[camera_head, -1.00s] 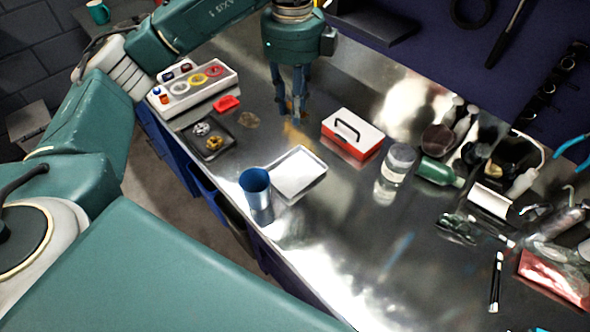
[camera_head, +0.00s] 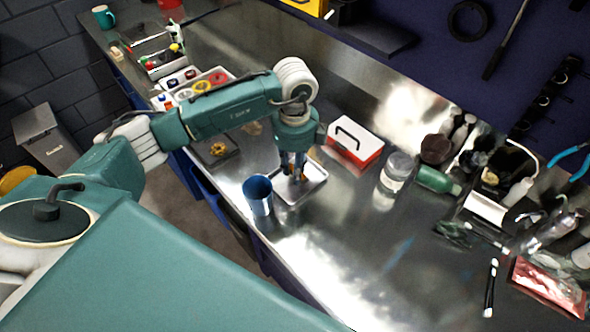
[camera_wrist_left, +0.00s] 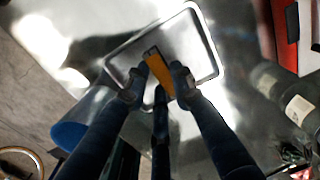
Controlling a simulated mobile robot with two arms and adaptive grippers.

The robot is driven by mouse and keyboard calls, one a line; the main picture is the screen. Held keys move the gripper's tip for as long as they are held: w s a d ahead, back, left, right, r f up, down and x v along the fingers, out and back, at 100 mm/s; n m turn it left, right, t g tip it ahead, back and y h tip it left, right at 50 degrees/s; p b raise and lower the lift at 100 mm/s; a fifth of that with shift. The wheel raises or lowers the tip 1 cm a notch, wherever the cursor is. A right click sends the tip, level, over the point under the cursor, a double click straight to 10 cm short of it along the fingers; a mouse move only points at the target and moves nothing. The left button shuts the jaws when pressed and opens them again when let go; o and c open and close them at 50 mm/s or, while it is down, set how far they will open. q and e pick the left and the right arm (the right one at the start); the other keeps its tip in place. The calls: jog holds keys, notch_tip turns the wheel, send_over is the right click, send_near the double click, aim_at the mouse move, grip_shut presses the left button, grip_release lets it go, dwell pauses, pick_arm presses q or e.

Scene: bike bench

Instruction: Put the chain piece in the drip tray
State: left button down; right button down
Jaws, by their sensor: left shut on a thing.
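The drip tray (camera_head: 312,178) is a shallow, light metal tray lying on the bench; in the left wrist view the tray (camera_wrist_left: 190,42) is behind the fingers. My left gripper (camera_head: 293,176) points down over it. In the left wrist view the left gripper (camera_wrist_left: 158,85) is shut on a flat orange-yellow piece (camera_wrist_left: 157,66) with a dark edge, which I take to be the chain piece. The piece shows over the tray's area; I cannot tell whether it touches the tray floor. My right gripper is not in view.
A blue cup (camera_head: 258,195) stands close to the tray's near-left side. A red and white box (camera_head: 355,148) and a clear jar (camera_head: 394,175) stand to its right. A dark mat with a brass-coloured part (camera_head: 219,149) lies left. The bench's front edge is near.

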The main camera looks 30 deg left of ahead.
pick_arm(q)
jog(key=shift+f, duration=0.9)
jog(key=shift+f, duration=0.15)
jog(key=c, duration=1.5)
grip_release()
jog(key=shift+o, duration=0.2)
